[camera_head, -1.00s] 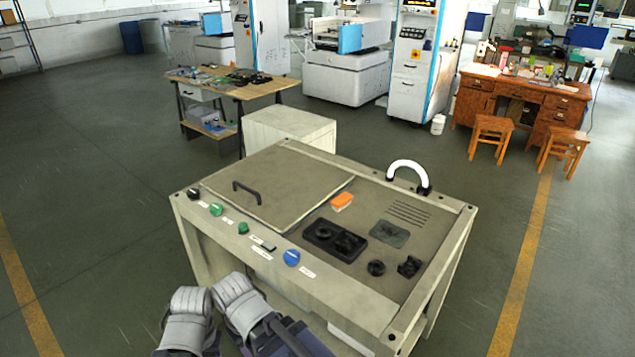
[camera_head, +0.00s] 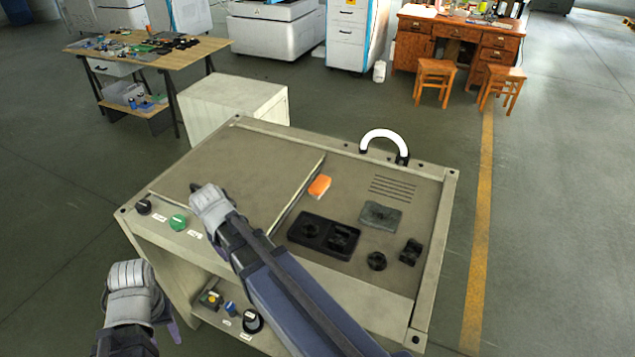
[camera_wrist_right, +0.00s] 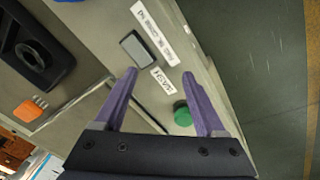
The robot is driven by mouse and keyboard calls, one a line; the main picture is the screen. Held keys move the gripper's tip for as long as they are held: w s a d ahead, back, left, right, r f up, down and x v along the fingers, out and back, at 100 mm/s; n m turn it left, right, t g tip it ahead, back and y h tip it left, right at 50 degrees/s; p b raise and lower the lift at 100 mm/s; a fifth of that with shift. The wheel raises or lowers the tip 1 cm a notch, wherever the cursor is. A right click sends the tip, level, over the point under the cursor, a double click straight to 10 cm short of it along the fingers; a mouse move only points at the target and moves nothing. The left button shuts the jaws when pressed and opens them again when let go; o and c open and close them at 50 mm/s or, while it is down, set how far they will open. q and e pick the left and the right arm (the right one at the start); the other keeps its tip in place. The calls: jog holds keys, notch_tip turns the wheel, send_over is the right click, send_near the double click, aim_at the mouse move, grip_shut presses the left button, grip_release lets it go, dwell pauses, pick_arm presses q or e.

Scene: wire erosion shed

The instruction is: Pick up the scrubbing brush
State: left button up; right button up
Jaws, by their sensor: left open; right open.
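The scrubbing brush is a small orange block (camera_head: 319,186) on the top of the grey bench, just right of the raised flat lid. It also shows at the left edge of the right wrist view (camera_wrist_right: 30,108). My right arm reaches over the bench's front; its fingers are hidden in the head view. In the right wrist view my right gripper (camera_wrist_right: 159,75) is open and empty, above the labelled front strip, apart from the brush. My left gripper (camera_head: 167,318) is low at the bench's front left, far from the brush, with only a purple finger part showing.
On the bench (camera_head: 440,215) are a black tray (camera_head: 325,235), a dark grey pad (camera_head: 380,215), black knobs and a white arched handle (camera_head: 384,138) at the back. A green button (camera_head: 179,222) sits on the front strip. A white cabinet (camera_head: 235,105) stands behind.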

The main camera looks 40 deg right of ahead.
aim_at(319, 183)
jog(key=w+d+m, duration=0.1)
jog(key=w+d, duration=0.1)
jog(key=d, duration=0.2)
jog(key=w+d+r+m+p, duration=0.1)
jog(key=w+d+m, duration=0.1)
jog(key=d, duration=0.3)
jog(key=w+d+r+m, duration=0.1)
jog(key=w+d+m, duration=0.1)
jog(key=d, duration=0.3)
jog(key=shift+w+d+r+h, duration=0.2)
jog(key=shift+w+d+h, duration=0.05)
jog(key=shift+w+h, duration=0.15)
jog(key=d+m, duration=0.2)
jog(key=d, duration=0.4)
jog(key=d+r+m+h+p, duration=0.1)
jog(key=d+m, duration=0.1)
jog(key=d, duration=0.4)
jog(key=w+d+r+m+p, duration=0.1)
jog(key=d+m, duration=0.1)
jog(key=d, duration=0.4)
jog(key=shift+w+d+r+t, duration=0.1)
jog(key=shift+d+r+t, duration=0.1)
jog(key=shift+t, duration=0.1)
jog(key=b+x, duration=0.7)
jog(key=x, duration=0.1)
jog(key=shift+r, duration=0.1)
jog(key=shift+b, duration=0.4)
jog(key=c, duration=1.1)
